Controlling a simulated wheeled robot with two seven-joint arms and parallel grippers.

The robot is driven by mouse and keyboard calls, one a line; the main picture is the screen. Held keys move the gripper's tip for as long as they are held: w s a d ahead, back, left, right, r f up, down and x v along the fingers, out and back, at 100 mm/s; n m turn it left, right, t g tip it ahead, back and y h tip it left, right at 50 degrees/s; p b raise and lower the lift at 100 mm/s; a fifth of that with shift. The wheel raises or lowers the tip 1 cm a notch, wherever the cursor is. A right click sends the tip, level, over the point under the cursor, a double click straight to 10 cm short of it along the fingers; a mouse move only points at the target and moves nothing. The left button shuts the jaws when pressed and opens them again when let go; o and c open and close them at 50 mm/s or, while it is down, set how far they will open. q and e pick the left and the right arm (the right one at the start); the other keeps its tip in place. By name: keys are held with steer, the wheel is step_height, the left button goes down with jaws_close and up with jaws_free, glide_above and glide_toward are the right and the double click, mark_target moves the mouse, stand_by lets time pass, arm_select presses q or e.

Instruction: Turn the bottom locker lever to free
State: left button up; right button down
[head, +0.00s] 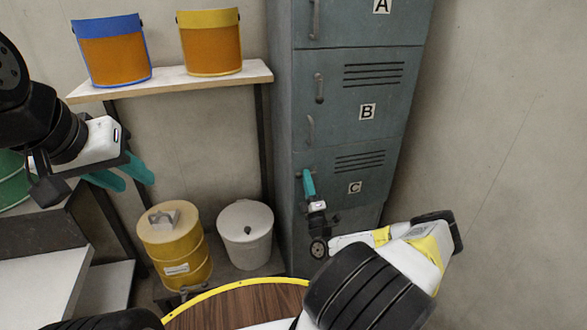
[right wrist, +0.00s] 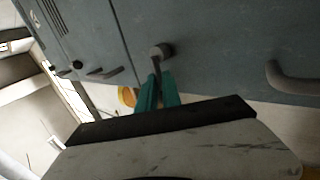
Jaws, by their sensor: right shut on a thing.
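The grey-blue locker stack (head: 345,130) has doors marked A, B and C from top to bottom. Door C (head: 370,165) is the lowest labelled door and looks closed. My right gripper (head: 308,183) is at the left edge of door C with its teal fingers up against it. In the right wrist view, the teal fingers (right wrist: 158,92) are shut on the small dark lever (right wrist: 160,52) at the door face. The lever's angle is hard to tell, and the head view hides it behind the fingers. My left gripper (head: 121,175) is open and empty, away from the lockers.
A curved door handle (right wrist: 292,86) is to the right in the right wrist view. A yellow drum (head: 175,255) and a white lidded bin (head: 246,240) stand left of the lockers. A round wooden table (head: 240,308) is in front.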

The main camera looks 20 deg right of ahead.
steer(key=shift+d, duration=0.1)
steer(key=c, duration=1.8)
jaws_free()
steer(key=v, duration=0.7)
steer(key=shift+s+f, duration=0.2)
steer(key=shift+s, duration=0.15)
